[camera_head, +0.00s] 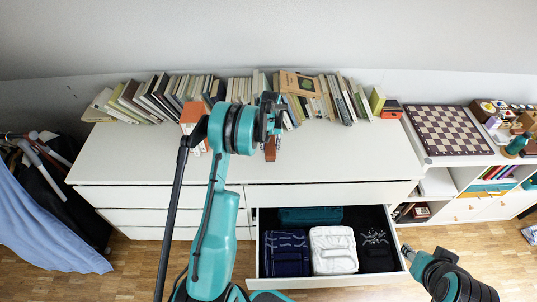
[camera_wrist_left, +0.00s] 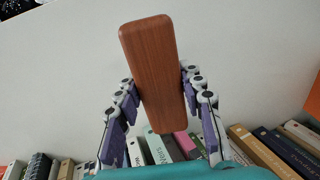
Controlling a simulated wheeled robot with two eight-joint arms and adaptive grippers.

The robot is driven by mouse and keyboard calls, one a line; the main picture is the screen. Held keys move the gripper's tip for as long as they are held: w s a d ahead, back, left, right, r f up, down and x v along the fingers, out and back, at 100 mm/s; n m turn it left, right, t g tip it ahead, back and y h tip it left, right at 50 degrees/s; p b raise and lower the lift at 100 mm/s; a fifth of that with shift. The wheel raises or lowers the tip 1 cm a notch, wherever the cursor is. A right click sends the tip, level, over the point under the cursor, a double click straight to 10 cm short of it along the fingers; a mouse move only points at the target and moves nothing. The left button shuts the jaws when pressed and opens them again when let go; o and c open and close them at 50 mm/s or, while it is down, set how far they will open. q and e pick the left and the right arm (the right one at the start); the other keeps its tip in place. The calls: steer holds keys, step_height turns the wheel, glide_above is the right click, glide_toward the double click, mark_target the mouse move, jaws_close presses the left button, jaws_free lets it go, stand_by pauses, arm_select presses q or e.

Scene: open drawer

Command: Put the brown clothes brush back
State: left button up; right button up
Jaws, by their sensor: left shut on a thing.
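The brown clothes brush (camera_wrist_left: 152,60) is a rounded wooden block, seen large in the left wrist view. My left gripper (camera_wrist_left: 158,82) is shut on it, with a finger on each long side. In the head view the brush (camera_head: 270,149) hangs below the left gripper (camera_head: 270,122), over the white dresser top near the row of books. The dresser's open drawer (camera_head: 325,282) is below and to the right of it. Part of my right arm shows at the lower right; whether its gripper is open cannot be made out.
The drawer holds dark blue folded cloth (camera_head: 286,254), a white towel (camera_head: 333,250), a black item (camera_head: 375,252) and teal cloth (camera_head: 310,215). Books (camera_head: 160,98) line the dresser's back. The dresser top (camera_head: 350,155) is clear to the right. A chessboard (camera_head: 447,130) lies farther right.

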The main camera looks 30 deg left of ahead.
arm_select(q)
steer(key=shift+w+a+f, duration=0.15)
steer(key=shift+a+f, duration=0.25)
steer(key=shift+a, duration=0.1)
steer(key=shift+f+b, duration=0.5)
steer(key=shift+f, duration=1.4)
steer(key=shift+f, duration=0.15)
steer(key=o, duration=1.2)
